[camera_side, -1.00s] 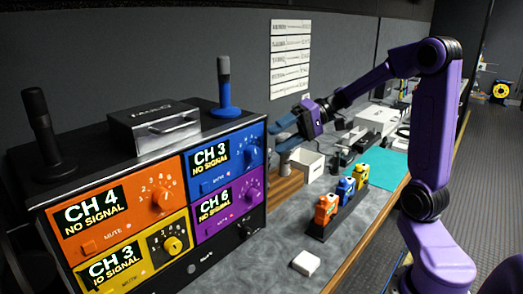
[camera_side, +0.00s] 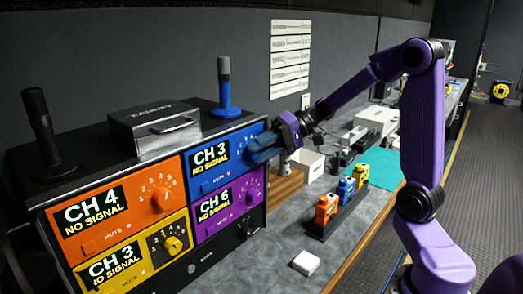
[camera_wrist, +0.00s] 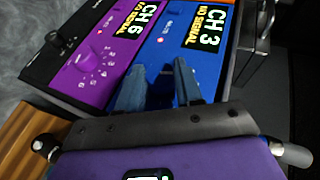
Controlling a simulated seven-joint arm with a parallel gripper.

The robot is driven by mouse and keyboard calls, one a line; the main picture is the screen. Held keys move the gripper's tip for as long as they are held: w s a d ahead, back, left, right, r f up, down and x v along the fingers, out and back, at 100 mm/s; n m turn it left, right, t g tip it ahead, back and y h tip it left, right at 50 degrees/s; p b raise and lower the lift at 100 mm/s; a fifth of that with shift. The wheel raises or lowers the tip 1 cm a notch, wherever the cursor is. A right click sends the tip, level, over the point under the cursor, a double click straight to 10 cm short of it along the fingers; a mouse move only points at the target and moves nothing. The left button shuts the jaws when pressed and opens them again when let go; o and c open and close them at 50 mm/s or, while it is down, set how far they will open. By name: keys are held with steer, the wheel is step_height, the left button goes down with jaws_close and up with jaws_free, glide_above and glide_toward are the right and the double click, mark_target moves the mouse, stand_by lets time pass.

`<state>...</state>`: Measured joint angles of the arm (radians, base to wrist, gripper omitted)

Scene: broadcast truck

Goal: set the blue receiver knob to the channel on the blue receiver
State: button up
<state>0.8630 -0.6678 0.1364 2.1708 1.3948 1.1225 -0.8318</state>
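The blue receiver (camera_side: 232,172) is the upper right panel of the rack, and its display (camera_side: 209,155) reads "CH 3 NO SIGNAL". In the wrist view the blue receiver (camera_wrist: 180,50) lies ahead, with the display on its far part. My gripper (camera_side: 261,149) is at the right part of the blue panel, where its knob sits.
Orange (camera_side: 70,238), yellow (camera_side: 150,256) and purple (camera_side: 232,216) receivers adjoin the blue one. A rack of small colored devices (camera_side: 320,225) and a white block (camera_side: 306,263) sit on the counter.

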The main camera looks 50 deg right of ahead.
stand_by(0.3)
steer(key=y, duration=0.2)
steer(key=m+t+y, duration=0.1)
steer(key=y, duration=0.1)
steer(key=shift+d+f+m, duration=0.1)
steer(key=shift+f+m, duration=0.2)
steer(key=shift+f, duration=0.1)
steer(key=m+t+y, duration=0.1)
steer(key=y, duration=0.1)
steer(key=m+t+y, duration=0.1)
steer(key=t+y, duration=0.1)
steer(key=shift+f+m, duration=0.3)
steer(key=shift+f, duration=0.05)
steer(key=shift+y, duration=0.3)
steer(key=o, duration=1)
steer(key=shift+o, duration=0.2)
steer(key=v, duration=0.7)
steer(key=shift+s+d+f, duration=0.1)
